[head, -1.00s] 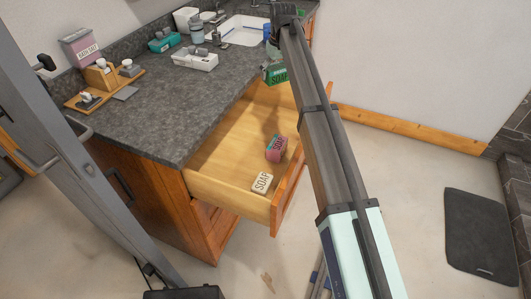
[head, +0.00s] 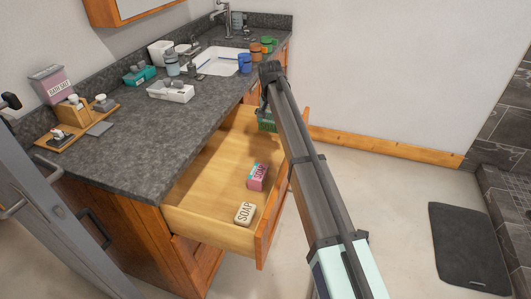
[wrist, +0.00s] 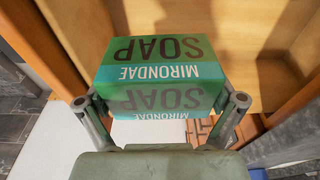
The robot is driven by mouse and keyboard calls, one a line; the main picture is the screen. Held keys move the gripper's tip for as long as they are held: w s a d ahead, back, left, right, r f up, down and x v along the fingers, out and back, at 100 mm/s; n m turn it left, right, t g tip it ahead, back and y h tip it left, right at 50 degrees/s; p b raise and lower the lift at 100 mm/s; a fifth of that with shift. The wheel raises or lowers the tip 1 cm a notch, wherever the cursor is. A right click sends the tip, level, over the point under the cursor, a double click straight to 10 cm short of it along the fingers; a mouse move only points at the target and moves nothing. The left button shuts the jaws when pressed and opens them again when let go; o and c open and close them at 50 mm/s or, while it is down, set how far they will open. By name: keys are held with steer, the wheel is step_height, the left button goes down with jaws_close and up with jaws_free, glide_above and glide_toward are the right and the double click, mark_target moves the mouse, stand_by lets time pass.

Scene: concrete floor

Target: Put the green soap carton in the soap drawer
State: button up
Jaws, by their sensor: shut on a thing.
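The green soap carton (wrist: 160,75), lettered SOAP and MIRONDAE, fills the middle of the wrist view. My gripper (wrist: 162,108) is shut on it, one finger on each side. In the head view the carton (head: 266,122) shows at the far end of the open drawer (head: 205,188), partly hidden by my arm. My gripper (head: 264,103) is mostly hidden there. I cannot tell whether the carton touches the drawer floor. The drawer holds a pink soap carton (head: 257,176) in its middle and a cream soap carton (head: 245,213) near its front corner.
The dark countertop (head: 135,150) above the drawer holds a white tray (head: 171,91), a teal box (head: 140,75), a wooden organizer (head: 85,108) and a pink bath salt box (head: 50,83). The sink (head: 215,61) and cups stand farther back. The drawer floor is bare behind the pink carton.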

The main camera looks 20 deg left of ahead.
mark_target(272, 154)
step_height(272, 154, down, 14)
stand_by(0.6)
steer(key=shift+f, duration=0.1)
steer(key=o, duration=0.9)
steer(key=r, duration=0.4)
steer(key=s+r, duration=0.1)
steer(key=r, duration=0.7)
steer(key=shift+s, duration=0.4)
